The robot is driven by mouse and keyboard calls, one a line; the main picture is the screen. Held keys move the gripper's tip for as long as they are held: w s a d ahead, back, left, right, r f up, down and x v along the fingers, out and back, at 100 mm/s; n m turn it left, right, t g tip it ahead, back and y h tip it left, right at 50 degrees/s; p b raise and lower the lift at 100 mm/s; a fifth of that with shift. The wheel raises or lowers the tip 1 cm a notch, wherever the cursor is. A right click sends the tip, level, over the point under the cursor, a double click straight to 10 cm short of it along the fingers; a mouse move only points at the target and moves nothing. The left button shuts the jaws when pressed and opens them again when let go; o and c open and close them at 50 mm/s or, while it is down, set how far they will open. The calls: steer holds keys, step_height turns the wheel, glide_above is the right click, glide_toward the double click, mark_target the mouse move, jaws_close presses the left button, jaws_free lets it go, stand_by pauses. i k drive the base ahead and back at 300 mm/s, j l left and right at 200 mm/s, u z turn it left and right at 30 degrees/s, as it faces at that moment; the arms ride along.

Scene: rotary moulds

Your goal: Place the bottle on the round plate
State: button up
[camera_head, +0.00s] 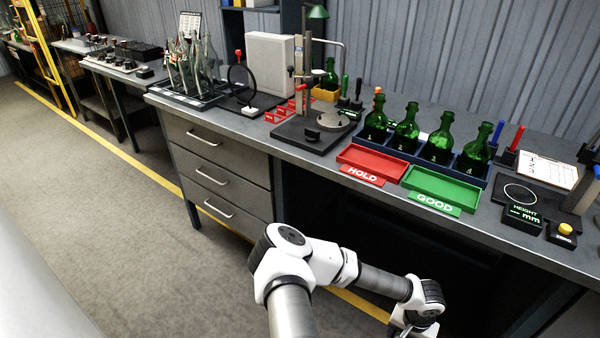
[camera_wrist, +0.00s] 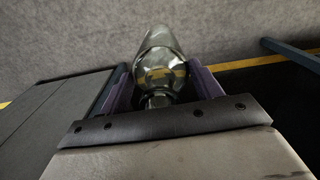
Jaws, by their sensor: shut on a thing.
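My gripper (camera_wrist: 163,88) is shut on a clear, slightly green glass bottle (camera_wrist: 160,58), held between two purple fingers in the wrist view. The bottle's wider part reaches away over the grey floor, and its narrower end lies near the gripper's dark bar. In the head view my gripper is low at the bottom edge, below and in front of the bench, and the held bottle cannot be made out there. A round metal plate (camera_head: 331,121) sits on a dark base with an upright column, on the bench top. The plate looks empty.
A red HOLD tray (camera_head: 372,163) and a green GOOD tray (camera_head: 441,188) lie on the bench's front edge, before a blue rack of green bottles (camera_head: 439,139). Clear bottles (camera_head: 190,62) stand at left. A height gauge with a ringed pad (camera_head: 520,193) is at right.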

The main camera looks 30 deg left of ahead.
mark_target(332, 119)
steer(key=i+j+u, duration=0.1)
steer(key=j+u, duration=0.2)
steer(key=i+j+u, duration=0.1)
steer(key=u, duration=0.2)
steer(key=i+j+u, duration=0.1)
steer(key=j, duration=0.25)
steer(key=i+j+u, duration=0.1)
steer(key=i+j, duration=0.2)
